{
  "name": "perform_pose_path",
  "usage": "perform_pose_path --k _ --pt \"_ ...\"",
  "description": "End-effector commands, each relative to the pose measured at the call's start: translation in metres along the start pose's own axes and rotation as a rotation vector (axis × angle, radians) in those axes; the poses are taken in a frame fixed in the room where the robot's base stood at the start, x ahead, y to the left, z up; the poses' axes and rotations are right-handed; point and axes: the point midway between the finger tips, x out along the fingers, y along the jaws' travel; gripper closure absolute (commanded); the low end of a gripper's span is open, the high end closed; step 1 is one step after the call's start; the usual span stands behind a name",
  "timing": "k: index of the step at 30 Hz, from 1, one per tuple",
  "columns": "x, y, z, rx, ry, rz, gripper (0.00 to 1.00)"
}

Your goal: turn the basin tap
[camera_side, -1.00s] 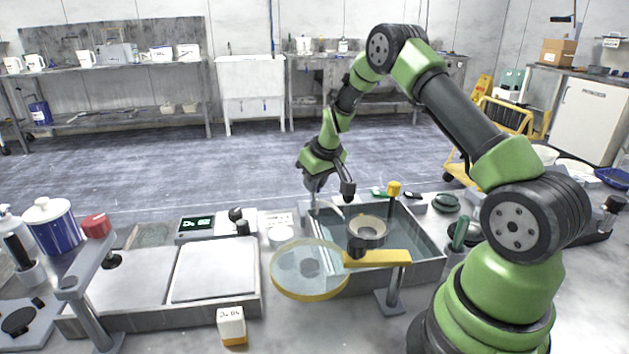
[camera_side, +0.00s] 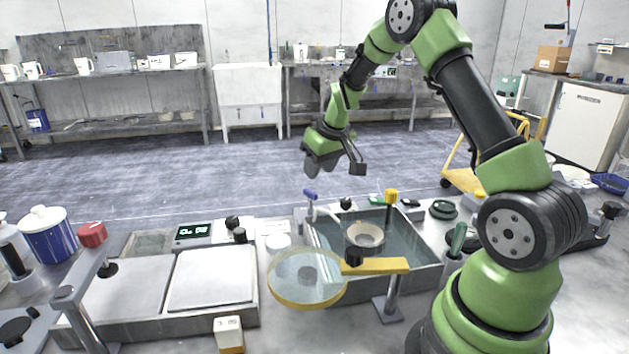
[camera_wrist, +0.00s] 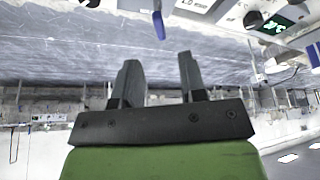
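The basin tap (camera_side: 313,209) stands at the back left corner of the grey basin (camera_side: 432,268), with a blue handle (camera_side: 310,194) on top. The blue handle also shows at the top of the wrist view (camera_wrist: 159,25). My gripper (camera_side: 320,170) is above and behind the tap, clear of the handle. In the wrist view its two dark fingers (camera_wrist: 160,72) are apart with nothing between them. I cannot tell whether the tap is on or off. A pale ring-shaped piece (camera_side: 365,236) sits in the basin.
A round glass plate with a yellow rim (camera_side: 308,278) and a yellow arm (camera_side: 375,266) stand in front of the basin. A yellow knob (camera_side: 391,196) rises at its back edge. A control box with a green display (camera_side: 194,232) is at left. The air around my gripper is free.

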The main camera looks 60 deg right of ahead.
Motion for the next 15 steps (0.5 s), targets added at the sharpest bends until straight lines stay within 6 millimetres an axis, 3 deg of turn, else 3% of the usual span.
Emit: perform_pose_path --k 6,15 --pt "-0.025 0.000 0.000 0.000 0.000 0.000 0.62" --pt "-0.028 0.000 0.000 0.000 -0.002 0.000 0.62"
